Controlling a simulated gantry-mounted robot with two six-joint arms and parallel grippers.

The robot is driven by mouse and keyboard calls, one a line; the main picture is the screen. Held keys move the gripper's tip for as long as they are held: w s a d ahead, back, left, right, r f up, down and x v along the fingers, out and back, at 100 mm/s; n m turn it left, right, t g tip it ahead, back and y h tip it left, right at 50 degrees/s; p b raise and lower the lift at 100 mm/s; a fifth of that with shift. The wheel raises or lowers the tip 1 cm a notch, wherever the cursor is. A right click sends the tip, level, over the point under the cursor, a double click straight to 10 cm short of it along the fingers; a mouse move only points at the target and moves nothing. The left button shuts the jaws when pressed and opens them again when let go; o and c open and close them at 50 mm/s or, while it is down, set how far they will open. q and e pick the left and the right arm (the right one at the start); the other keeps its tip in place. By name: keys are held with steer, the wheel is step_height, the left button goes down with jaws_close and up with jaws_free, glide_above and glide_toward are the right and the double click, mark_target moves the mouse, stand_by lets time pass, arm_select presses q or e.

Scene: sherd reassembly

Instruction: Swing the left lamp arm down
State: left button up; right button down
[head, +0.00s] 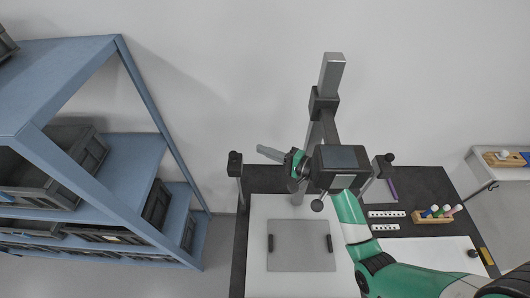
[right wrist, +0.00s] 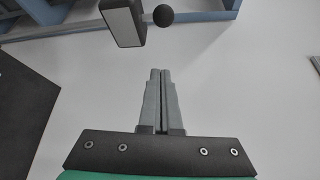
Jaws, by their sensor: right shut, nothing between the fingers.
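The left lamp (head: 235,168) is a dark box-shaped head on a grey arm (head: 240,189), standing at the left edge of the table beside the copy stand. In the right wrist view the lamp head (right wrist: 123,22) has a pale panel, with a black ball knob (right wrist: 163,15) beside it. My right gripper (head: 261,151) reaches across the stand from the right, its grey fingers shut and empty. Its tips point left toward the lamp, with a gap between. In the right wrist view the fingertips (right wrist: 159,73) are below the knob, not touching it. My left gripper is out of view.
The stand's column (head: 330,80) and black camera box (head: 340,160) rise close to my right arm. The right lamp (head: 383,166) stands on the other side. A grey plate (head: 300,257) with dark bars lies on the white base. A blue shelf (head: 140,85) with bins stands left.

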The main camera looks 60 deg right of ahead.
arm_select(q)
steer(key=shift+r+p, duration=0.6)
steer(key=shift+p, duration=0.05)
arm_select(e)
steer(key=w+a, duration=0.4)
steer(key=w, duration=0.1)
steer(key=shift+w, duration=0.2)
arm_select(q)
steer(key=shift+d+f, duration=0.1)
arm_select(e)
steer(key=shift+a, duration=0.2)
